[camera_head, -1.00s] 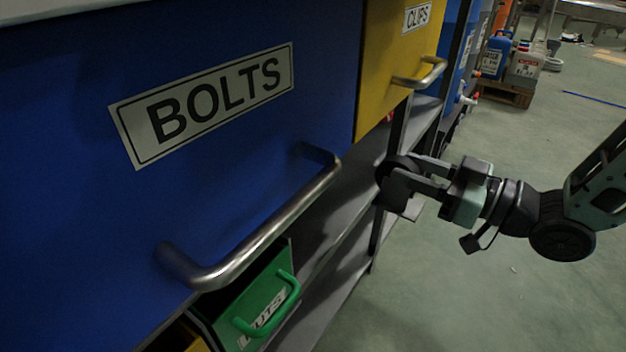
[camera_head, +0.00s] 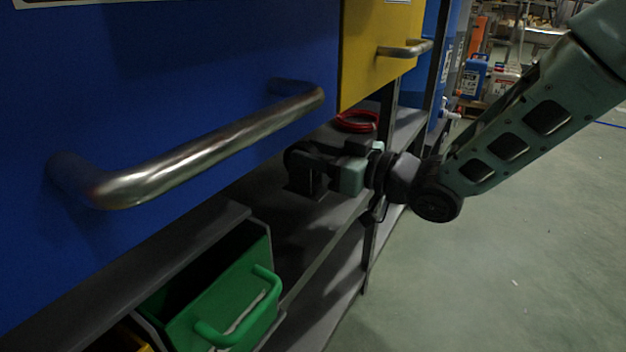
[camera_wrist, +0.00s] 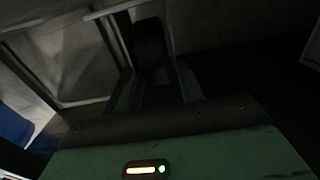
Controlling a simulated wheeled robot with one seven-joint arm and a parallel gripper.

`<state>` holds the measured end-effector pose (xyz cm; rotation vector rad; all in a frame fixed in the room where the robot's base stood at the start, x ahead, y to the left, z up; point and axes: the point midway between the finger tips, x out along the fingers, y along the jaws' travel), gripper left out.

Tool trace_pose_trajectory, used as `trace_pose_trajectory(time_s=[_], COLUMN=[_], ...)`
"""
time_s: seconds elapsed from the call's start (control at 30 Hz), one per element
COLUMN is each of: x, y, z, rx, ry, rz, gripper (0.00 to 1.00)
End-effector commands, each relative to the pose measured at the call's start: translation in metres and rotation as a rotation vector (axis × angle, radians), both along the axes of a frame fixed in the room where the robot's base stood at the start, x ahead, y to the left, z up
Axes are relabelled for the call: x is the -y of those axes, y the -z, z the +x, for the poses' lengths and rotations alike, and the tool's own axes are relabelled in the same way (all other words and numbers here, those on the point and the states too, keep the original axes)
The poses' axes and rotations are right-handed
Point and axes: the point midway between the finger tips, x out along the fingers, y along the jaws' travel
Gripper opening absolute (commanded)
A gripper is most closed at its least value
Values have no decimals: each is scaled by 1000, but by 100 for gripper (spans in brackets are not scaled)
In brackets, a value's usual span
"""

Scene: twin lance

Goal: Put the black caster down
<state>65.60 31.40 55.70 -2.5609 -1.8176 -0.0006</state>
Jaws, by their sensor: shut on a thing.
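The black caster (camera_head: 299,154) is at the tips of my gripper (camera_head: 312,172), which is shut on it. In the head view both are inside the rack, over the dark grey shelf (camera_head: 325,226) and below the blue and yellow drawers. The caster is dark against the shelf, so I cannot tell whether it touches the surface. In the wrist view the caster (camera_wrist: 151,42) shows dimly between the fingers (camera_wrist: 158,92).
A coiled red cable (camera_head: 357,121) lies on the shelf behind my gripper. The blue drawer's metal handle (camera_head: 200,150) juts out at the left. A green bin (camera_head: 225,305) sits lower down. A rack post (camera_head: 371,230) stands by my wrist. Open floor (camera_head: 480,280) lies at right.

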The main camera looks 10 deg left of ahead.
Motion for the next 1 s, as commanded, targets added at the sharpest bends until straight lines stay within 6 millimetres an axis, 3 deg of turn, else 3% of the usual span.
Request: trace_pose_trajectory(time_s=[0.3,0.8,0.83,0.9,1.0], x=[-2,-4,-4,-4,-4], y=[38,41,42,41,41], z=[0,1,1,1,1], rx=[2,2,0,0,0], ry=[-2,-1,-1,-1,-1], rz=[3,2,0,0,0], gripper=[3,3,41,60,60])
